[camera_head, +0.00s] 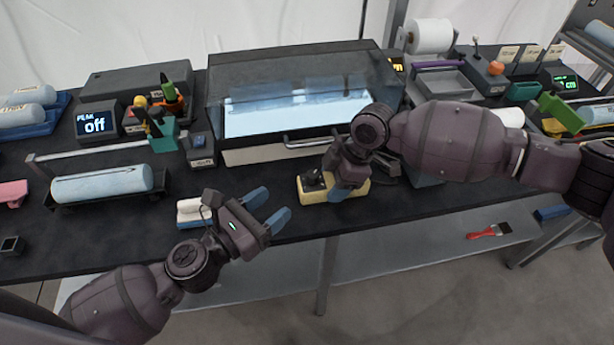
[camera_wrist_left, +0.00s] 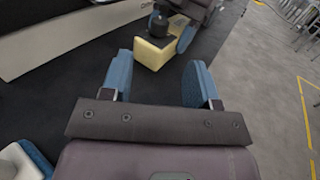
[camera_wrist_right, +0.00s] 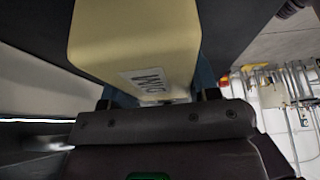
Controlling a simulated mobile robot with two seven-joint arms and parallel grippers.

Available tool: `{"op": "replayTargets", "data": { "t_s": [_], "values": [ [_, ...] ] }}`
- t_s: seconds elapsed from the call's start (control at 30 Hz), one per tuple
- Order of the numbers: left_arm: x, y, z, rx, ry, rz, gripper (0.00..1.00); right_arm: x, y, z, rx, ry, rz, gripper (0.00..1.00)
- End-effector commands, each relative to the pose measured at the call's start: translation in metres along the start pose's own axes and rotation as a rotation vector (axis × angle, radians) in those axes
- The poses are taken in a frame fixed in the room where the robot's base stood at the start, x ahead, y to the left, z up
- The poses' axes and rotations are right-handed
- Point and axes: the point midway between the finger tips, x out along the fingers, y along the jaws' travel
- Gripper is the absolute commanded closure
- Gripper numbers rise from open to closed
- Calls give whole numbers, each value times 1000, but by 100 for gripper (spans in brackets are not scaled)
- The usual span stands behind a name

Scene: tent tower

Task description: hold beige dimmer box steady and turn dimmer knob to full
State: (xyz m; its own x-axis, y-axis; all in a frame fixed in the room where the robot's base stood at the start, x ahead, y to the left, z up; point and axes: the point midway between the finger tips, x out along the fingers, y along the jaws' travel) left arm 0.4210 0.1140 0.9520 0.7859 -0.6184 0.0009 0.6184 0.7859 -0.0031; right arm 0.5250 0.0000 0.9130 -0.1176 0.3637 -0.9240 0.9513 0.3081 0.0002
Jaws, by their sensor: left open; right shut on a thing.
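The beige dimmer box (camera_head: 312,195) sits on the dark table near its front edge, in front of the glass-lidded case. Its dark knob (camera_head: 313,180) is on top at the left; it also shows in the left wrist view (camera_wrist_left: 158,25). My right gripper (camera_head: 346,183) is shut on the right part of the box. In the right wrist view the beige box (camera_wrist_right: 135,40) fills the upper middle, with a white label facing the camera. My left gripper (camera_head: 268,208) is open and empty, left of and apart from the box, its blue fingers pointing toward it.
The glass-lidded case (camera_head: 285,150) with a handle stands behind the box. A white block with a blue part (camera_head: 192,212) lies by my left wrist. A display reading "off" (camera_head: 95,122) stands at the left. A red brush (camera_head: 489,231) lies on the lower shelf.

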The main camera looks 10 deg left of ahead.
Motion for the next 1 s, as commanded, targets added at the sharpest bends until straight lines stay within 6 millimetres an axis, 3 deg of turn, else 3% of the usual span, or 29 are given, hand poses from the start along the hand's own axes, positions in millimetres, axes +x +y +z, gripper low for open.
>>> {"op": "replayTargets", "data": {
  "t_s": [0.6,1.0],
  "values": [
    [85,-1,1,3,-1,-3,45,0,0,0,0,0,0,72],
    [98,-1,0,2,1,-2,45,0,0,0,0,0,0,72]
  ]
}}
